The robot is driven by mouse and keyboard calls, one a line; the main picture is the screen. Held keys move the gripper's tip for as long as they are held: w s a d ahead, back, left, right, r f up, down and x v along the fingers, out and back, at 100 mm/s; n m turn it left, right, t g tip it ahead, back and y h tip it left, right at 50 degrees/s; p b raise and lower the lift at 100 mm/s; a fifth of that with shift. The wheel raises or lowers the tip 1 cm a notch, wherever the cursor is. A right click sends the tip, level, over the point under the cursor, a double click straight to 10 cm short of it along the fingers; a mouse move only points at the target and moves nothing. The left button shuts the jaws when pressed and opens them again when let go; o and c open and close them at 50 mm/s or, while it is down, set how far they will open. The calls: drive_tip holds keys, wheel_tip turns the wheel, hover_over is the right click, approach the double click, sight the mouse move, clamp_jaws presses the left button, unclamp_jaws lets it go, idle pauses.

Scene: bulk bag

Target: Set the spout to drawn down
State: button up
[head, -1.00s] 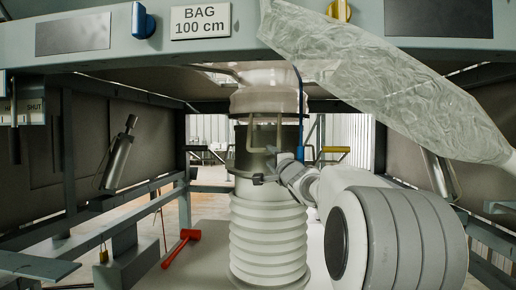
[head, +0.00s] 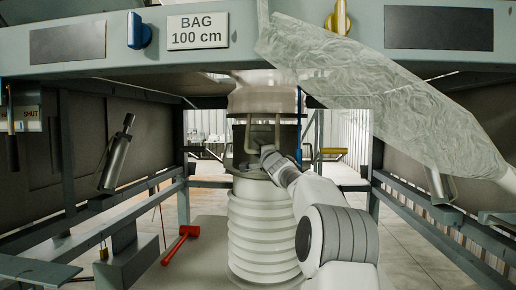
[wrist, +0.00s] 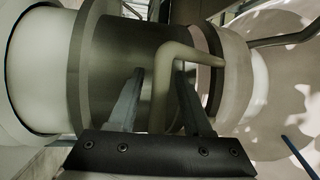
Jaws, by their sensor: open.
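The pale spout (head: 262,97) hangs under the frame, above a dark collar (head: 240,150) that sits on a ribbed white bellows (head: 262,232). A light U-shaped handle (head: 249,132) is in front of the collar. My gripper (head: 266,152) is at the collar, close to the lower part of the handle; its fingertips are hard to make out in the head view. In the wrist view, my gripper (wrist: 158,72) is open, with one finger on each side of the bent handle (wrist: 164,92). I cannot tell whether the fingers touch it. The collar (wrist: 112,65) is behind.
A frame beam with a "BAG 100 cm" sign (head: 198,34) crosses above. A clear plastic sheet (head: 385,90) hangs at upper right. A red mallet (head: 181,242) lies at lower left. Grey rails (head: 430,225) flank both sides.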

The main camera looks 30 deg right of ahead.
drive_tip(key=shift+c, duration=0.3)
clamp_jaws()
idle(1.1)
drive_tip(key=shift+f, duration=0.1)
